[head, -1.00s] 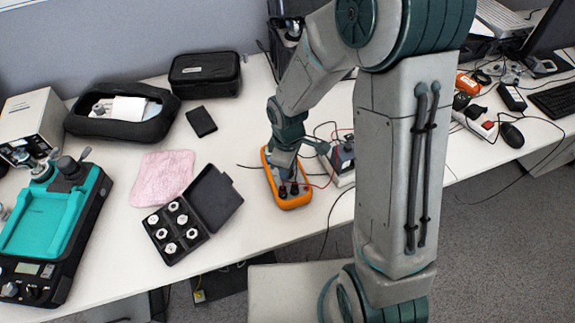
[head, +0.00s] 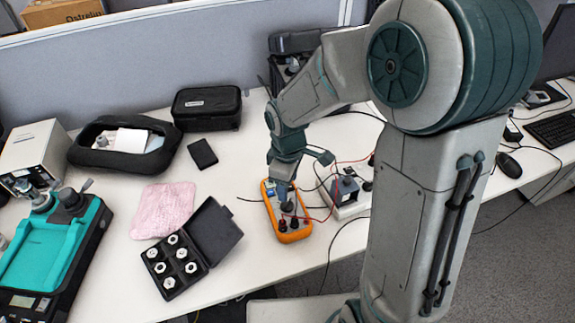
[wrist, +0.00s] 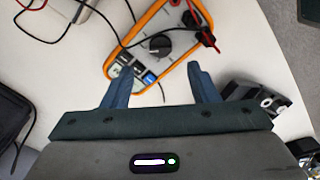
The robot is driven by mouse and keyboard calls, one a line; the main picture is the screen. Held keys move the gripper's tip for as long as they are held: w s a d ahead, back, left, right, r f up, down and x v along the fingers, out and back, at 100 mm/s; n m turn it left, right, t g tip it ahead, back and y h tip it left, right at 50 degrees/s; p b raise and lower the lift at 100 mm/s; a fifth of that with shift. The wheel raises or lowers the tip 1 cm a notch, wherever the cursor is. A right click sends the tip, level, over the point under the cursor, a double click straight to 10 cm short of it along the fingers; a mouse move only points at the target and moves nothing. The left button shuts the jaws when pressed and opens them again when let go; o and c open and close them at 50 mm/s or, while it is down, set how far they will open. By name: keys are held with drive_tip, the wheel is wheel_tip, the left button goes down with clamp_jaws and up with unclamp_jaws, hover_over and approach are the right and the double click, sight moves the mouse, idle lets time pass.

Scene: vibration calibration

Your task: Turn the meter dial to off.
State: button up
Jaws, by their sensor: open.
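The orange-rimmed meter (head: 303,232) lies face up on the white desk. In the wrist view the meter (wrist: 172,70) is ahead of my gripper, with its dark round dial (wrist: 158,45) near the middle of its grey face. My gripper (wrist: 160,85) is open, its two blue fingers apart and nothing between them but the view of the meter's button end. The dial is beyond the fingertips, not gripped. In the head view my gripper (head: 283,193) is over the meter and hides much of its face. The dial's pointer setting is too small to read.
Red and black leads run from the meter's sockets (wrist: 205,35) across the desk. A small grey-black device (head: 344,188) and a white power strip (head: 352,206) are close on the right. An open black case (head: 215,232) and pink cloth (head: 163,210) lie to the left.

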wheel_tip(320, 180, up, 6)
hover_over(287, 202)
drive_tip(key=shift+s, duration=0.1)
idle(0.4)
wheel_tip(287, 202, down, 14)
drive_tip(key=m+b, duration=0.4)
drive_tip(key=m, duration=1.4)
drive_tip(key=c, duration=1)
